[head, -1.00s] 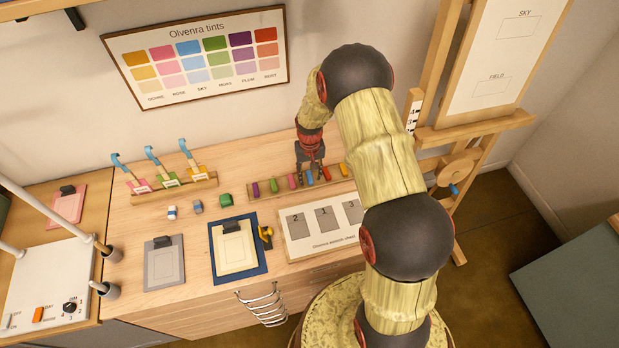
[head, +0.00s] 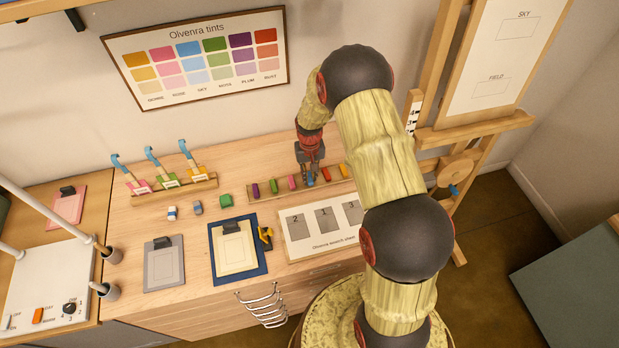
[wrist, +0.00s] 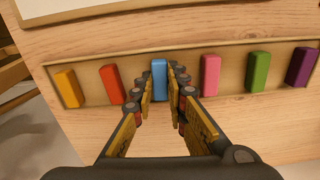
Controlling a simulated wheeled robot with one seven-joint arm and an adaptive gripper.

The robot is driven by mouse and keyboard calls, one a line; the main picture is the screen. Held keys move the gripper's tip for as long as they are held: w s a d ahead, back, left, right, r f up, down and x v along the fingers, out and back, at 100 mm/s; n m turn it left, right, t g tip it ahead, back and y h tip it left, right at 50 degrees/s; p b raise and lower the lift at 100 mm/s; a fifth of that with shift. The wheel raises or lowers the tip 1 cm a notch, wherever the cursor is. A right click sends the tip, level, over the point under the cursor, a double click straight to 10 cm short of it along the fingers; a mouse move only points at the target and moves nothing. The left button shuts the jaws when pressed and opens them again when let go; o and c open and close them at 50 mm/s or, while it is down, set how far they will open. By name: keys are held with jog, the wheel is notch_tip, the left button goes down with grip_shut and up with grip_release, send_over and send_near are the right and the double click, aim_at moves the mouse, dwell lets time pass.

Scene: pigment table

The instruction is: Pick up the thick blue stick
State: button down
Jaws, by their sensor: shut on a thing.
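The thick blue stick (wrist: 159,80) stands in the wooden rack between the red and pink sticks. In the wrist view my gripper (wrist: 160,84) is shut on it, one finger on each side. In the head view my gripper (head: 309,177) is low over the rack, and a bit of the blue stick (head: 310,183) shows under the fingers. The stick is still in its place in the row, and I cannot tell any gap under it.
The wooden rack (wrist: 135,96) also holds an orange stick (wrist: 67,88), a red stick (wrist: 112,84), a pink stick (wrist: 210,74), a green stick (wrist: 258,71) and a purple stick (wrist: 301,67). A swatch sheet (head: 300,250) lies in front, and an easel (head: 440,130) stands at the right.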

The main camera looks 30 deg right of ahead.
aim_at(310, 177)
jog(key=shift+r, duration=0.5)
notch_tip(310, 177, up, 2)
jog(key=shift+w, duration=0.1)
jog(key=s+r, duration=1)
jog(key=s, duration=0.4)
jog(key=shift+d, duration=0.15)
jog(key=shift+s, duration=0.1)
jog(key=c, duration=2.4)
grip_release()
grip_shut()
